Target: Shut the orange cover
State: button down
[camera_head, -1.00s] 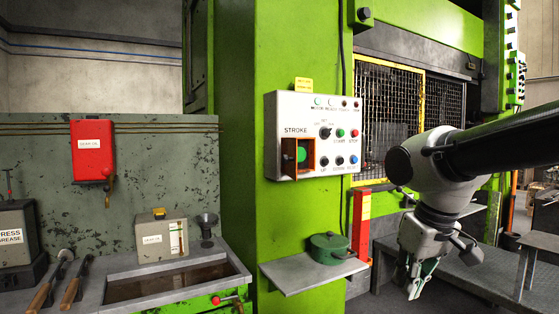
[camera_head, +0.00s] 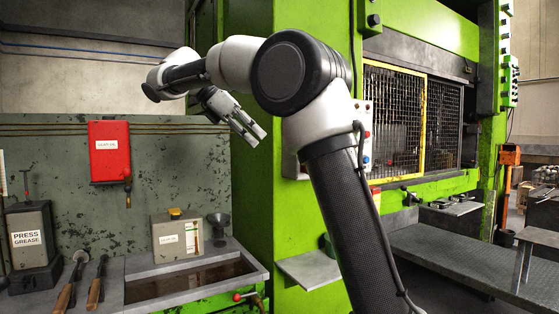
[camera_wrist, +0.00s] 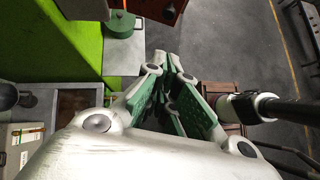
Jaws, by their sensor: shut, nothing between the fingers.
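The white control panel (camera_head: 293,158) is on the green press column, mostly hidden behind my arm in the head view. The orange cover and its green button are hidden there. In the wrist view, a reddish-brown piece (camera_wrist: 157,8) juts out beside a white panel edge (camera_wrist: 82,9) at the top; it looks like the cover standing open, but only part shows. My gripper (camera_head: 252,133) is shut and empty, to the left of the panel and in front of the column. Its fingers (camera_wrist: 178,66) meet in the wrist view, apart from the reddish-brown piece.
A shelf (camera_head: 314,268) juts from the column below the panel, and a green pot (camera_wrist: 120,25) stands on it. A red box (camera_head: 109,150) hangs on the left wall. A grease container (camera_head: 30,240), an oil container (camera_head: 177,238) and a trough (camera_head: 190,279) are at lower left.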

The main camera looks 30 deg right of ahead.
jog(key=d+r+x, duration=0.2)
jog(key=x, duration=1)
jog(key=shift+s+d+f, duration=0.2)
jog(key=shift+s, duration=0.05)
